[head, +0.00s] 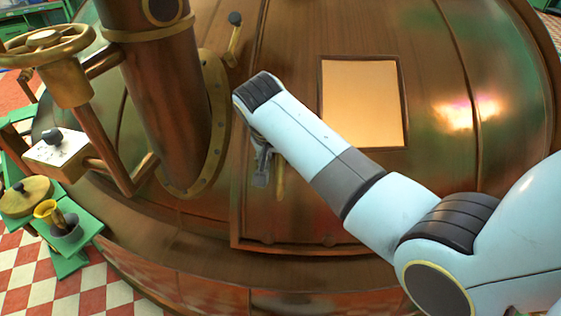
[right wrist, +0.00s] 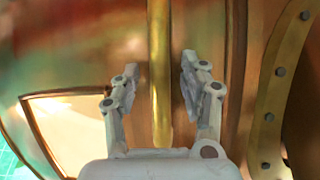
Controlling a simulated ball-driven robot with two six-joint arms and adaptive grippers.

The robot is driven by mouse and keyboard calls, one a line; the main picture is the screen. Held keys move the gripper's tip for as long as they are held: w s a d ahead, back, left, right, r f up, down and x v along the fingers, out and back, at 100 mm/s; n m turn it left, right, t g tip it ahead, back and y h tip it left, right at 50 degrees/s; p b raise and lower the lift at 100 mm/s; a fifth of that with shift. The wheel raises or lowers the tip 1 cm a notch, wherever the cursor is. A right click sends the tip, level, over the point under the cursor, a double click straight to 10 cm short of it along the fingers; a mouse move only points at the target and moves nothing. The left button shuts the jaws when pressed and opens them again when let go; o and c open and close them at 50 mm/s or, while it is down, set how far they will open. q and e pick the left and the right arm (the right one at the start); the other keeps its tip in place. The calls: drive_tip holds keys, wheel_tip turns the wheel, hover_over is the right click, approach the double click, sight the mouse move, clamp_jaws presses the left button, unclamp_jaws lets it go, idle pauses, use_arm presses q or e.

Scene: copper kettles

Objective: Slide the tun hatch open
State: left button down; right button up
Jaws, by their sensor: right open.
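The tun hatch (head: 320,215) is a copper panel on the rounded copper tun (head: 460,60). It has a pale, dark-framed rectangular pane (head: 362,103). An upright brass handle bar (head: 280,182) shows on the hatch beside my right gripper (head: 262,170), partly hidden by my right arm. In the right wrist view, the brass bar (right wrist: 160,75) stands between the two fingers of my right gripper (right wrist: 160,82). The fingers are open, one on each side, with gaps to the bar. Whether the bar is within fingertip depth cannot be told. My left gripper is not in view.
A thick copper pipe (head: 165,95) with a riveted brass flange (head: 217,105) stands just left of the hatch. A brass handwheel (head: 45,42) and a green stand (head: 70,262) with small brass vessels are further left. A small lever (head: 233,40) is above the flange.

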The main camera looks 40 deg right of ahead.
drive_tip(key=shift+x, duration=1.1)
clamp_jaws()
